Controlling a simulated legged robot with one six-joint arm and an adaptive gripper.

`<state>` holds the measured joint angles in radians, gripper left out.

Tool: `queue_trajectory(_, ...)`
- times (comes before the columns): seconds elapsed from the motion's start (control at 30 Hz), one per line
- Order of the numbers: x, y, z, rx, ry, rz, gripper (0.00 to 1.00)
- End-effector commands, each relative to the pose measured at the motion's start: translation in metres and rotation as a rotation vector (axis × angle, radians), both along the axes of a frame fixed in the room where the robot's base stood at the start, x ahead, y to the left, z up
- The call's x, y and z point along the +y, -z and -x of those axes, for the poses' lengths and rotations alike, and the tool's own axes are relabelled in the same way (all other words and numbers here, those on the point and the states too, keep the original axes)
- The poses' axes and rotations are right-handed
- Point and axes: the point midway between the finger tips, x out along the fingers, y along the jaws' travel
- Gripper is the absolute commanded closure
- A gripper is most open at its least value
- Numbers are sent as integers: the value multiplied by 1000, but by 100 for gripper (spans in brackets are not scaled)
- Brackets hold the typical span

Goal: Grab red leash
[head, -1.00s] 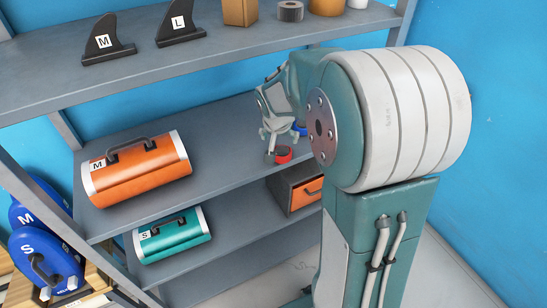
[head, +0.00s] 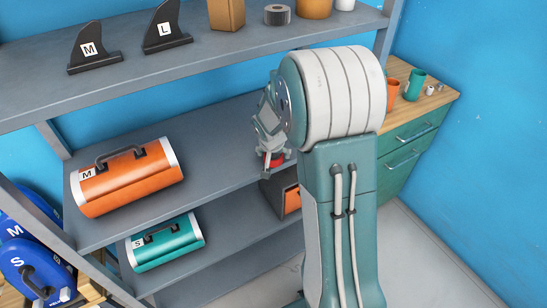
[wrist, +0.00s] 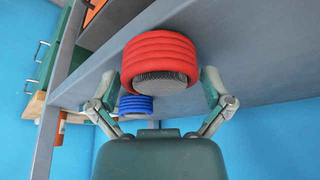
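The red leash (wrist: 160,58) is a thick coil on the grey middle shelf, large in the wrist view. It also shows in the head view (head: 277,161), partly hidden by my gripper (head: 270,156). In the wrist view my gripper (wrist: 158,84) is open, with one finger on each side of the red leash. The fingertips are close to its sides; I cannot tell whether they touch it. A blue coil (wrist: 135,105) shows beyond the red leash in the wrist view.
An orange case (head: 127,179) marked M lies left on the same shelf. A teal case (head: 165,243) marked S is below. Fins (head: 165,28) stand on the upper shelf above my arm. A shelf post (wrist: 62,95) and a green drawer cabinet (head: 405,150) are nearby.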

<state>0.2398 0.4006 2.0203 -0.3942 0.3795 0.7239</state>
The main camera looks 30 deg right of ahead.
Motion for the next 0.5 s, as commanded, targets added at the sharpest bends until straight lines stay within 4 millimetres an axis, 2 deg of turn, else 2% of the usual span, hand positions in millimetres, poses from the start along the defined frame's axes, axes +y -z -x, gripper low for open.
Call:
queue_trajectory(0.03,0,0,0,0,0,0,27)
queue_trajectory(0.07,0,0,0,0,0,0,40)
queue_trajectory(0.1,0,0,0,0,0,0,58)
queue_trajectory(0.13,0,0,0,0,0,0,67)
queue_trajectory(0.5,0,-1,0,1,-1,0,67)
